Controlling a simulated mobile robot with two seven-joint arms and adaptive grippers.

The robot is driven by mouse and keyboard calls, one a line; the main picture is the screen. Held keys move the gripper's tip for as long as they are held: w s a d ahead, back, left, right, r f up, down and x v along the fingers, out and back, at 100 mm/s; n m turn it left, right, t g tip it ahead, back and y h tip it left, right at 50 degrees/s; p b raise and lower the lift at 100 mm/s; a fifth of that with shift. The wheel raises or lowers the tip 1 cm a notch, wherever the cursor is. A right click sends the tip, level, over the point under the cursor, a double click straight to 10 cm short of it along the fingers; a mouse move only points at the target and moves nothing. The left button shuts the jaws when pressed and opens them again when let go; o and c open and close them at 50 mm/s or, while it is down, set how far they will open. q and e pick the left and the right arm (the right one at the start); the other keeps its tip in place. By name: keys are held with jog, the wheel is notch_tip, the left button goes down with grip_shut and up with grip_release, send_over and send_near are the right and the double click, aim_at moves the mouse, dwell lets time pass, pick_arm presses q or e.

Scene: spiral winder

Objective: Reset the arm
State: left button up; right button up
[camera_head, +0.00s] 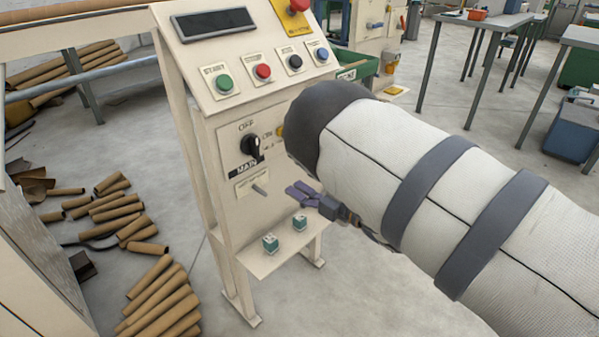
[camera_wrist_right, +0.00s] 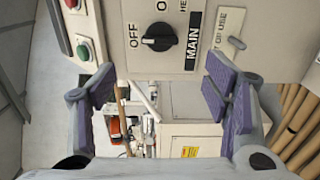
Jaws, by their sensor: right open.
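My right arm comes in from the right, wrapped in a white sleeve with grey bands. Its gripper (camera_head: 308,196) is open and empty in front of the lower face of the cream control cabinet (camera_head: 225,130). In the right wrist view its purple-padded fingers (camera_wrist_right: 162,92) stand wide apart with nothing between them. The black MAIN rotary switch (camera_head: 251,146) is above and left of the gripper; in the wrist view it (camera_wrist_right: 159,37) lies beyond the fingertips, apart from them. A small grey lever (camera_head: 260,189) sticks out below the switch. My left gripper is not in view.
Green (camera_head: 224,84), red (camera_head: 263,72), black (camera_head: 295,63) and blue (camera_head: 322,54) buttons line the sloped panel, with a red emergency stop (camera_head: 298,5) above. Two small teal blocks (camera_head: 270,243) (camera_head: 299,221) sit on the low shelf. Cardboard tubes (camera_head: 155,295) lie on the left floor.

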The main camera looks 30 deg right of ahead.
jog(key=shift+s+d, duration=0.1)
jog(key=shift+s, duration=0.15)
jog(key=s+d+f+m+g+h+p, duration=0.2)
jog(key=s+d+f+m+g+h, duration=0.15)
jog(key=s+f+m, duration=0.45)
jog(key=s+d+f+m+g+h+p, duration=0.15)
jog(key=s+f+m+g+h, duration=0.3)
jog(key=s+f, duration=0.45)
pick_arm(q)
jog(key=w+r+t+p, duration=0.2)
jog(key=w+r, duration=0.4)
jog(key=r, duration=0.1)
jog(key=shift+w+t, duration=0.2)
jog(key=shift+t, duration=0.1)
pick_arm(e)
jog(key=s+a+m+g, duration=0.2)
jog(key=s+m+g, duration=0.1)
jog(key=s, duration=0.7)
jog(key=s+a+m+g+y, duration=0.1)
jog(key=s+m+g, duration=0.3)
jog(key=s, duration=0.7)
jog(key=s+a+m+g, duration=0.3)
jog(key=s+g, duration=0.1)
jog(key=s, duration=0.7)
jog(key=shift+a+g+y, duration=0.3)
jog(key=shift+y, duration=0.1)
jog(key=shift+w, duration=0.1)
